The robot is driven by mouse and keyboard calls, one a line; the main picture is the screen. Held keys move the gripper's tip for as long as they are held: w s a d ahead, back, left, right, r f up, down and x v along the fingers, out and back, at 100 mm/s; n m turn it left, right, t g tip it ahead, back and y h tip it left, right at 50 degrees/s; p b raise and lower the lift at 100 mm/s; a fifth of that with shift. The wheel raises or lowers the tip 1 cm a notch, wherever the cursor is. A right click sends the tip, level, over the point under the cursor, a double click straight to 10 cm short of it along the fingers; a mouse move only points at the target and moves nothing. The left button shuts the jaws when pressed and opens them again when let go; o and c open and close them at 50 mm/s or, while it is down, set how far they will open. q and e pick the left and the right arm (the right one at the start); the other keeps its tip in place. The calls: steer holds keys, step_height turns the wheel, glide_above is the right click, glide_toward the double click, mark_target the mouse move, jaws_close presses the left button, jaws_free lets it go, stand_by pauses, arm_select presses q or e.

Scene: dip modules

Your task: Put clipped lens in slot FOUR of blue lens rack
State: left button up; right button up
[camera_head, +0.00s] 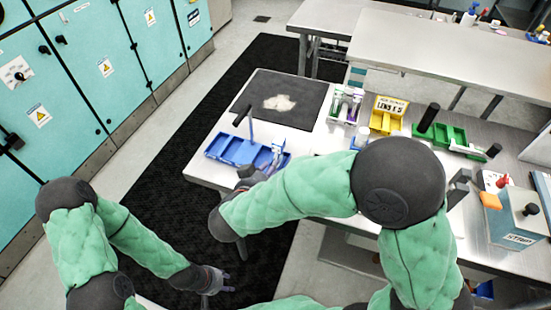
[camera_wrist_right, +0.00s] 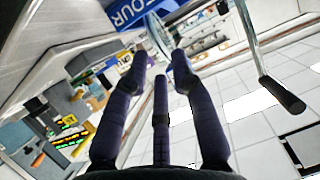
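The blue lens rack (camera_head: 222,150) lies at the near left edge of the table. In the right wrist view its blue face with the word FOUR (camera_wrist_right: 128,14) is at the top. A round clear lens (camera_wrist_right: 157,36) with a pale rim stands at an angle just beyond my right fingertips, close to that label. A metal rod with a black grip (camera_wrist_right: 283,95) is at the right of that view. My right gripper (camera_head: 246,173) is at the rack's near side; its dark fingers (camera_wrist_right: 160,65) reach towards the lens, but their grip is unclear. My left gripper (camera_head: 218,280) is low, away from the table, its fingers apart and empty.
A dark mat (camera_head: 304,100) lies behind the rack. A yellow rack (camera_head: 388,110) and a green rack (camera_head: 455,138) stand further right. A blue-grey box (camera_head: 516,218) stands at the right of the table.

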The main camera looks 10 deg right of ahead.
steer(key=p+v, duration=0.1)
steer(key=v, duration=0.5)
steer(key=shift+p, duration=0.3)
